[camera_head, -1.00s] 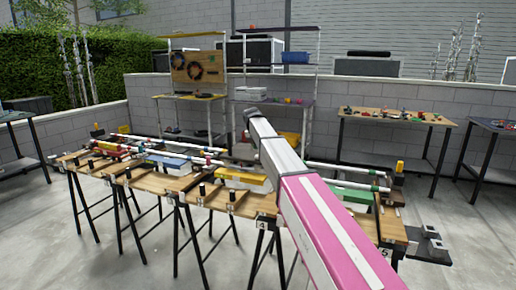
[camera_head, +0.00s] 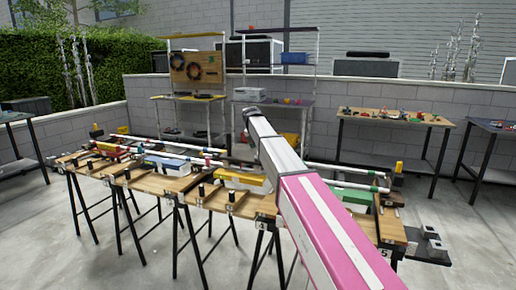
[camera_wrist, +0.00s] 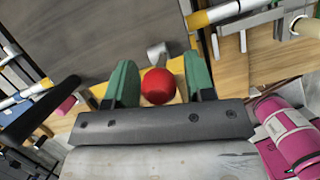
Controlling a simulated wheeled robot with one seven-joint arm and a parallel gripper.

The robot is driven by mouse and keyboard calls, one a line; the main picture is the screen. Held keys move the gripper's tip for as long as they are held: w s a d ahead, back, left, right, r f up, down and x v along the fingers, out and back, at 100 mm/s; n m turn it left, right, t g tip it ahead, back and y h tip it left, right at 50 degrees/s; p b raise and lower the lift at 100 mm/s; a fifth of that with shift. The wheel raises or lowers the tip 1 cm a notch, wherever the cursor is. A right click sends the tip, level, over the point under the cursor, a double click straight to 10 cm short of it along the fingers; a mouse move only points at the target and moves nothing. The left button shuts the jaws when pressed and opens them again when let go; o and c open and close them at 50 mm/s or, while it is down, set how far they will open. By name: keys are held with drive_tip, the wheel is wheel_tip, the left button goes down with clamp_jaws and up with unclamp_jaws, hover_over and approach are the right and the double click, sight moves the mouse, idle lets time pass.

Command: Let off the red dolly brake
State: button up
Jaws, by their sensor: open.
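A red ball-shaped knob (camera_wrist: 158,88) sits between the green fingers of my gripper (camera_wrist: 160,62) in the wrist view. The fingers are open, one on each side of the knob; I cannot tell whether either touches it. A grey metal piece (camera_wrist: 157,54) shows just beyond the knob; how they join is hidden. In the head view, a red dolly (camera_head: 110,149) stands at the far left of the long row of wooden trestle tables (camera_head: 151,184). Its brake is too small to make out there. My gripper is hidden behind my arm in the head view.
Blue (camera_head: 168,163), yellow (camera_head: 243,181) and green (camera_head: 352,195) units stand along the tables, with white rails behind them. Black posts line the front edge. In the wrist view, a white-and-yellow rail (camera_wrist: 214,14) and a pink cylinder (camera_wrist: 295,135) lie close to the right.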

drive_tip(key=v, duration=1)
drive_tip(key=shift+s, duration=0.15)
